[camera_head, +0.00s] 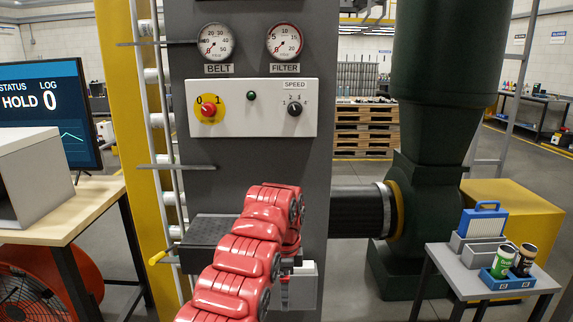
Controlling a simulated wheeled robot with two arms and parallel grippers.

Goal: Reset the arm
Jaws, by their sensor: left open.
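My left arm (240,258), red and jointed, rises from the bottom edge in front of the dark grey machine column (255,170). It bends over near the middle of the picture. My left gripper (287,284) points down beyond the last red links, close in front of the column, and is partly hidden by the arm. It is open, and I see nothing held in it. My right gripper is not in view.
A control panel (253,108) with a red knob and two gauges are on the column. A desk with a monitor (45,110) is at left. A small table (470,283) at right holds a blue tray with two cans. A green duct (440,70) stands behind.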

